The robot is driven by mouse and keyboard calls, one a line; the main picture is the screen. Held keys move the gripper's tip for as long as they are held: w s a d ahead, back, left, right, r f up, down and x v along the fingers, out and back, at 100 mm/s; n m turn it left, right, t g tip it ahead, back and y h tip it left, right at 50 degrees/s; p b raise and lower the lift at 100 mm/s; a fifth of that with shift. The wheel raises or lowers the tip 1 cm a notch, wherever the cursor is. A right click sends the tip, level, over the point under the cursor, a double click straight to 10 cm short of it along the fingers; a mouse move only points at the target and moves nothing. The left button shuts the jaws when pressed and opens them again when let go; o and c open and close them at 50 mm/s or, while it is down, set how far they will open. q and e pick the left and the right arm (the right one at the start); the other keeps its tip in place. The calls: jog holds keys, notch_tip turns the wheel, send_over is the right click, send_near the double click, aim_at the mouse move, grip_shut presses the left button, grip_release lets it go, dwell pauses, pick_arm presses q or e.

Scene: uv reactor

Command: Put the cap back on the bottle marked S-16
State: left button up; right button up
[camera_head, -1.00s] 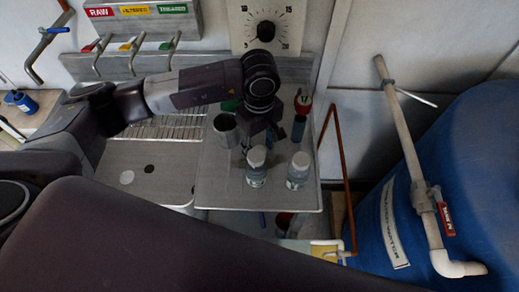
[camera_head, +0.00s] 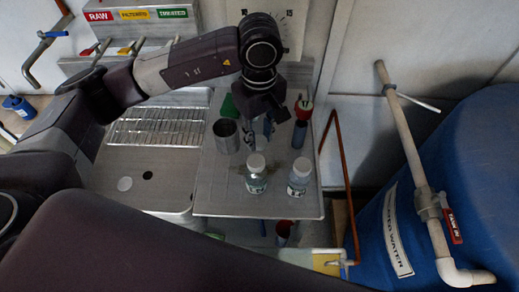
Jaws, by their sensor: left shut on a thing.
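Two small clear bottles with white tops stand upright on the steel bench. The left bottle (camera_head: 256,180) holds a greenish liquid, and the right bottle (camera_head: 298,180) stands beside it. Their markings are too small to read, so I cannot tell which is S-16. My left gripper (camera_head: 258,128) points down behind the left bottle, apart from it. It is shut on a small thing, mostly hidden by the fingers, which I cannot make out. My right gripper is not in view.
A steel beaker (camera_head: 226,138) stands just left of my left gripper. A dark blue cylinder (camera_head: 299,134) and a red-topped item (camera_head: 304,106) stand to its right. A wire rack (camera_head: 158,126) lies at left. A blue tank (camera_head: 465,180) and pipe (camera_head: 408,140) fill the right.

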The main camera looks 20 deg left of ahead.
aim_at(260, 140)
pick_arm(q)
notch_tip(260, 140, up, 13)
jog(key=b, duration=0.1)
jog(key=shift+f+b, duration=0.2)
jog(key=shift+b, duration=0.1)
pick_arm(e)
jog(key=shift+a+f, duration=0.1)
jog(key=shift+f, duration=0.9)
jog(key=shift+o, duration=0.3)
